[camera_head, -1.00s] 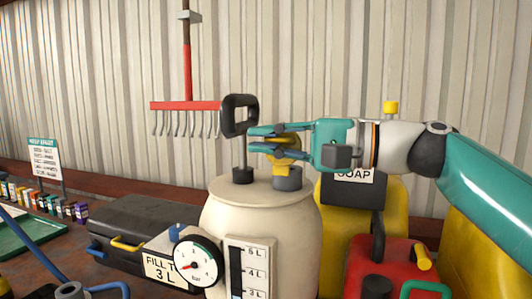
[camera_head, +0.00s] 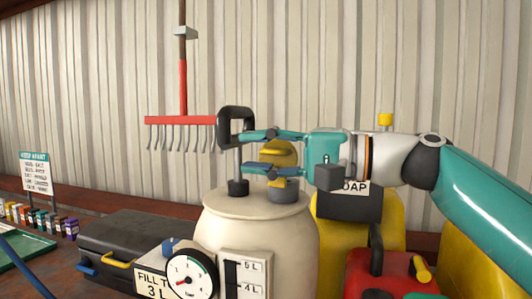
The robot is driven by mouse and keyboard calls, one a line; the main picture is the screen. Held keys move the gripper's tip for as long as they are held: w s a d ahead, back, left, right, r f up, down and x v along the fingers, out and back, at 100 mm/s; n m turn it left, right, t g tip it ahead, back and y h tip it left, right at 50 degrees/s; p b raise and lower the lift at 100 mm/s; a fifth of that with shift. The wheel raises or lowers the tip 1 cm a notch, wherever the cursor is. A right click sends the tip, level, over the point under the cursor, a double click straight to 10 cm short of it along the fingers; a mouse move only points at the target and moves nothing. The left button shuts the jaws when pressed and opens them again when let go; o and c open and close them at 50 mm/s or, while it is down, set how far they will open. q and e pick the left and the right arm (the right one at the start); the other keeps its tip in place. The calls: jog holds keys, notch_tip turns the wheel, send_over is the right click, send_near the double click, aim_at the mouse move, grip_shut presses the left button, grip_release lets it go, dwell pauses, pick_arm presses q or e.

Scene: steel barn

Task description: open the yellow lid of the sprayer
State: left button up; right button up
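The sprayer is a cream tank (camera_head: 258,238) with a pressure gauge (camera_head: 189,277) and a level scale on its front. Its yellow lid (camera_head: 280,151) stands above a dark grey neck (camera_head: 284,190) on the right of the tank top, partly hidden by my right gripper. A black pump handle (camera_head: 234,128) rises to the left of it. My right gripper (camera_head: 257,153) comes in from the right with its fingers apart, one above the other, and the lid shows between them. I cannot tell whether a finger touches the lid or pump handle. My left gripper is not in view.
A black toolbox (camera_head: 125,237) stands left of the tank, with a "FILL TO 3 L" card in front. Yellow soap container (camera_head: 340,232) and red can (camera_head: 395,272) stand to the right. A red rake (camera_head: 180,120) hangs on the wall behind. Small bottles line the far left.

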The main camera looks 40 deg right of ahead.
jog(key=shift+s+d, duration=0.1)
jog(key=shift+s+d+f, duration=0.1)
jog(key=shift+s+d, duration=0.05)
jog(key=shift+s, duration=0.05)
jog(key=v, duration=1.1)
jog(key=shift+s, duration=0.2)
